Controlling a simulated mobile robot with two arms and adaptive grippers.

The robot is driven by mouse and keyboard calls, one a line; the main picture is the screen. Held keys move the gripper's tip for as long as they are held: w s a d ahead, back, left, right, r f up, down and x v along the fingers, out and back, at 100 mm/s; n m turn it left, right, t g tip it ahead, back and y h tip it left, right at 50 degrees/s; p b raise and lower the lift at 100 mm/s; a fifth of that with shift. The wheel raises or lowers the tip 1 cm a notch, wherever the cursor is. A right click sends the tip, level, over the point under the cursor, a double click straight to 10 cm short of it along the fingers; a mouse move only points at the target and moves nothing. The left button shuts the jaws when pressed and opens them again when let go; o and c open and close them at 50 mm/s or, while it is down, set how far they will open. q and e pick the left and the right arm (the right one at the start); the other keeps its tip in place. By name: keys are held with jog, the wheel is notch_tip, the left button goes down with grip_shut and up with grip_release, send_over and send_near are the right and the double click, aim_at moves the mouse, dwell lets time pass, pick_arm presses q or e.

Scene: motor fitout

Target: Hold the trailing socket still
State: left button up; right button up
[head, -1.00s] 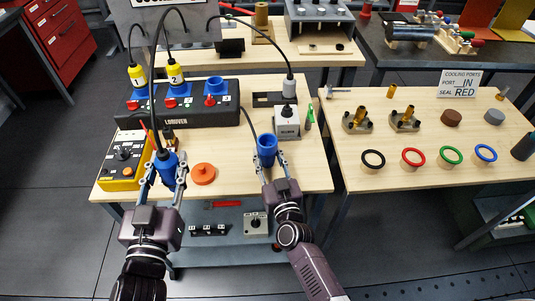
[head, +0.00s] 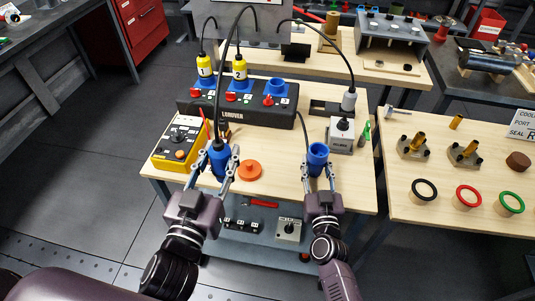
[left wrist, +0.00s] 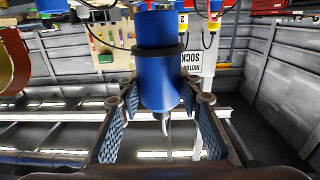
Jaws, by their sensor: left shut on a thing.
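The trailing socket (head: 318,154) is a blue open-topped cylinder near the front edge of the bench, about upright, with a thin dark cable running up from it. My right gripper (head: 318,172) has its fingers against both sides of the socket and appears shut on it. My left gripper (head: 222,168) is shut on a blue plug (head: 219,157) with a black cable leading up. In the left wrist view the plug (left wrist: 158,62) is a blue cylinder with a dark ring, held between the pads of my left gripper (left wrist: 160,105). The plug and socket are apart.
An orange cap (head: 249,170) lies on the bench between the grippers. A yellow control box (head: 178,143) stands left, a black outlet box (head: 235,113) behind, and a grey box (head: 342,136) right of the socket. A side table (head: 455,190) holds several coloured rings.

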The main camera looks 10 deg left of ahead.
pick_arm(q)
jog(key=w+d+r+m+h, duration=0.2)
jog(key=w+d+h, duration=0.1)
jog(key=w+d, duration=0.5)
jog(key=w+d+r+m+g+h, duration=0.1)
jog(key=w+d+r+m+h, duration=0.1)
jog(key=w+d, duration=0.5)
jog(key=d+m+h, duration=0.1)
jog(key=d+h, duration=0.1)
jog(key=d, duration=0.4)
jog(key=shift+w+g+h, duration=0.3)
jog(key=shift+w, duration=0.1)
jog(key=shift+r, duration=0.1)
jog(key=shift+f, duration=2.9)
jog(key=shift+d+f, duration=0.1)
jog(key=shift+f, duration=1.9)
jog(key=o, duration=1.3)
jog(key=shift+f, duration=0.1)
jog(key=v, duration=1.2)
